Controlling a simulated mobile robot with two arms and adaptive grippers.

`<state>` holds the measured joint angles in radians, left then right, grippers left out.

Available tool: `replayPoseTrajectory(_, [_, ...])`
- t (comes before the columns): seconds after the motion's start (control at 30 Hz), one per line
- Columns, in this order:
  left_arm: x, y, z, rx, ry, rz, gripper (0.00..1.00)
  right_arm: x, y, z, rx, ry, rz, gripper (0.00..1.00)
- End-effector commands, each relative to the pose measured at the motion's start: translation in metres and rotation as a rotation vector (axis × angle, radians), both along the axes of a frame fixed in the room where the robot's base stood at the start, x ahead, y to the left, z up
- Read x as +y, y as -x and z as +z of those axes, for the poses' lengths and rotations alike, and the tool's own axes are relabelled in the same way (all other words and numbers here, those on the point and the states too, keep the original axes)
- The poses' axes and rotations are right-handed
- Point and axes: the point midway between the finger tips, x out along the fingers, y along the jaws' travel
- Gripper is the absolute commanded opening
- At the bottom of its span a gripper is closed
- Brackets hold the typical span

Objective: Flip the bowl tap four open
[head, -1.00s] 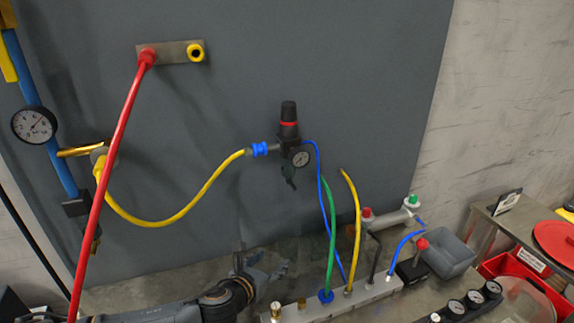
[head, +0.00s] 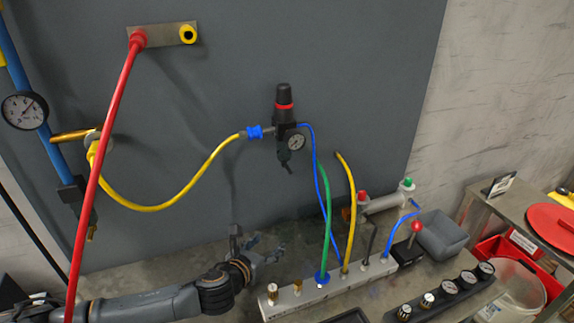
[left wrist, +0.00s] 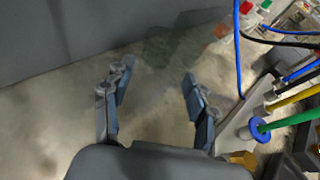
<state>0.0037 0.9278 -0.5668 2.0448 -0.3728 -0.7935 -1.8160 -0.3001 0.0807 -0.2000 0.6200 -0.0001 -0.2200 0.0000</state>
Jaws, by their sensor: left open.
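No part is marked as bowl tap four, so I cannot tell for sure which it is. A black regulator (head: 284,118) with a red ring and a small gauge (head: 296,142) hangs on the grey panel; a small dark fitting (head: 284,158) sits below it, too small to read its position. My left gripper (head: 257,243) is below and left of the regulator, apart from it, near the foot of the panel. In the left wrist view its fingers (left wrist: 157,74) are spread with nothing between them. My right gripper is not in view.
A pale manifold (head: 345,288) with green, yellow and blue hoses stands right of my gripper. A yellow hose (head: 190,190) and a red hose (head: 103,170) cross the panel at left. Gauges (head: 449,287) and a grey bin (head: 442,232) stand further right.

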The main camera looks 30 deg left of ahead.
Motion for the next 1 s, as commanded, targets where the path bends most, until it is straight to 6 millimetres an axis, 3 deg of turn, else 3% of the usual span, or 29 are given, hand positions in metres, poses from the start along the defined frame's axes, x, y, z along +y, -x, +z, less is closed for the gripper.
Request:
replayPoseTrajectory(0.03, [0.000, 0.000, 0.000, -0.001, 0.000, -0.001, 0.44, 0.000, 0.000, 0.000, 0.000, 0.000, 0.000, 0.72])
replayPoseTrajectory(0.2, [0.007, -0.006, 0.007, -0.036, 0.021, -0.021, 0.10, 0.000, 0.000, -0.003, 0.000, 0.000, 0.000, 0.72])
replayPoseTrajectory(0.27, [0.013, -0.011, 0.013, -0.063, 0.037, -0.037, 0.00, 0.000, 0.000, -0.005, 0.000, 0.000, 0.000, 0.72])
replayPoseTrajectory(0.63, [0.056, -0.026, 0.080, -0.277, 0.133, -0.250, 0.00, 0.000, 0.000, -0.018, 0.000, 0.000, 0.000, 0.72])
replayPoseTrajectory(1.0, [0.086, 0.002, 0.146, -0.385, 0.149, -0.549, 0.00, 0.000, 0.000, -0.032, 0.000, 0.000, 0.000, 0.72])
